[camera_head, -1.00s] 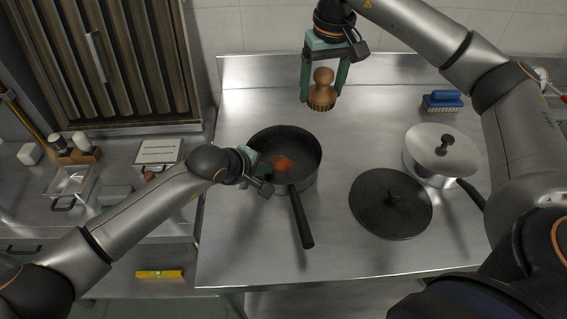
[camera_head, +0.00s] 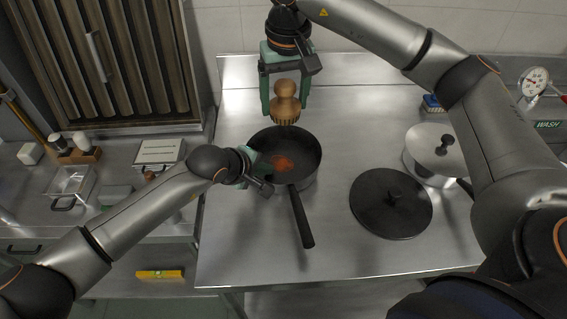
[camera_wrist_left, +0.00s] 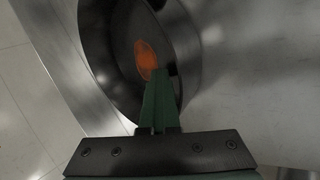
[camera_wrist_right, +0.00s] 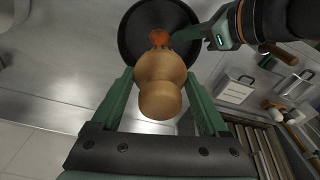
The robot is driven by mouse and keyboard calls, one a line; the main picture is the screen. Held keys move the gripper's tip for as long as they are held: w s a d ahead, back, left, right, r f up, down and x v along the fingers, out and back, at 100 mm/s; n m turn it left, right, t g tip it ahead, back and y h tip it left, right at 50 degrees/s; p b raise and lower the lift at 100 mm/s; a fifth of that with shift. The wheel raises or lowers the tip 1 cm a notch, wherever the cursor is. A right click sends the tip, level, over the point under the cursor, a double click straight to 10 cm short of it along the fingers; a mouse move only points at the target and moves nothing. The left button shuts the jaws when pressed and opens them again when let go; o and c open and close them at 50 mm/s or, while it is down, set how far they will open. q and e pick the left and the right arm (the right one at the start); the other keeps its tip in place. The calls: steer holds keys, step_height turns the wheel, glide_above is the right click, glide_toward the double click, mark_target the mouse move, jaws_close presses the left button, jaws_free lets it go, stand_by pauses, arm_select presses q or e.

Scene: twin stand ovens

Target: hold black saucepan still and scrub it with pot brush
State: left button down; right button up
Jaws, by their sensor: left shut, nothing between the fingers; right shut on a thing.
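The black saucepan (camera_head: 306,150) stands on the steel table with its handle pointing to the front. An orange-red stain (camera_head: 283,163) lies on its inside floor. My left gripper (camera_head: 262,175) is at the pan's left side; in the left wrist view its fingers (camera_wrist_left: 158,95) are together, reaching over the pan, with nothing seen between them. My right gripper (camera_head: 285,98) is shut on the wooden pot brush (camera_head: 285,92), holding it bristles down above the pan's back edge. In the right wrist view the brush (camera_wrist_right: 160,85) covers part of the pan.
A side counter at the left holds a tray (camera_head: 70,185). Front table area is clear.

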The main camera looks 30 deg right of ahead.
arm_select(q)
steer(key=shift+a+f, duration=0.1)
steer(key=shift+f, duration=0.05)
arm_select(e)
steer(key=shift+f, duration=0.15)
steer(key=shift+f, duration=7)
steer(key=shift+f, duration=0.1)
steer(key=shift+d+r, duration=1.05)
steer(key=shift+d, duration=0.25)
steer(key=shift+d+r, duration=1)
steer(key=shift+d, duration=0.25)
arm_select(q)
steer(key=shift+r, duration=0.2)
